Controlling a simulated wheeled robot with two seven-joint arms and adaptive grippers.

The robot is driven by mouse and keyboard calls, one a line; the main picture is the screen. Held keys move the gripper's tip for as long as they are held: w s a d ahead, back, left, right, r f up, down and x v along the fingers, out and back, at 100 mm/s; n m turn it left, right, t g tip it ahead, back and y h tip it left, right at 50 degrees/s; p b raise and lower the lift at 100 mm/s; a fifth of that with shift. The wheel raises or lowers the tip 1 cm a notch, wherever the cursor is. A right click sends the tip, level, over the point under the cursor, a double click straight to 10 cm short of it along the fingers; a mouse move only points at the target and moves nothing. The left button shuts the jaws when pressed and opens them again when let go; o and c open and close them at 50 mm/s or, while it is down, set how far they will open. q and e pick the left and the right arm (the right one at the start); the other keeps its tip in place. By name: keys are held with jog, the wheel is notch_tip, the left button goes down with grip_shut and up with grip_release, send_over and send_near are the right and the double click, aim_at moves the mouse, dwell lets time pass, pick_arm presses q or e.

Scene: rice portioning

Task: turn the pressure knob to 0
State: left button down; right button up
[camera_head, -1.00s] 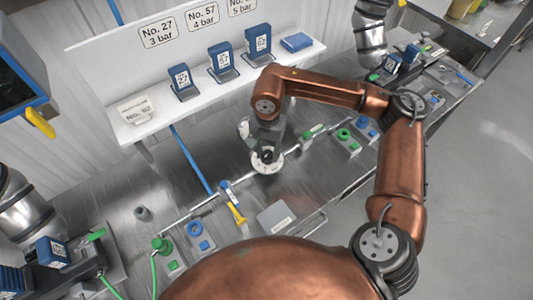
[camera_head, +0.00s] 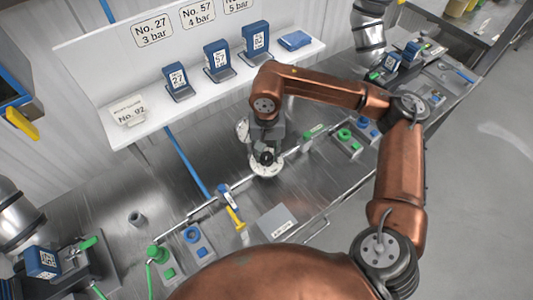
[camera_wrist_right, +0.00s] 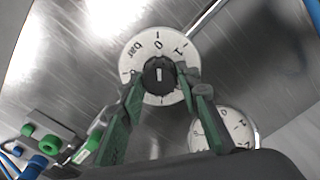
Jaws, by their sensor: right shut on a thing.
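The pressure knob (camera_wrist_right: 159,76) is black with a white line and sits in the middle of a white round dial (camera_wrist_right: 140,42) marked 0, 1 and "bar". The white line stands nearly upright in the right wrist view, roughly in line with the 0. My right gripper (camera_wrist_right: 160,82) has its green-padded fingers on both sides of the knob and is shut on it. In the head view my right gripper (camera_head: 267,150) points down onto the dial (camera_head: 264,171), which lies on the steel bench; the gripper hides much of the knob there. My left gripper is not in view.
A second white gauge (camera_wrist_right: 240,126) stands close to the dial. A yellow-handled valve (camera_head: 234,217) and a green button box (camera_head: 162,256) lie to the left on the bench. A white shelf (camera_head: 215,97) with blue boxes runs behind. Bare steel lies left of the dial.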

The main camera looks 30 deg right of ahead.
aim_at(266, 155)
jog(key=shift+a, duration=0.1)
jog(key=o, duration=1.2)
jog(key=shift+c, duration=0.2)
notch_tip(266, 155, up, 12)
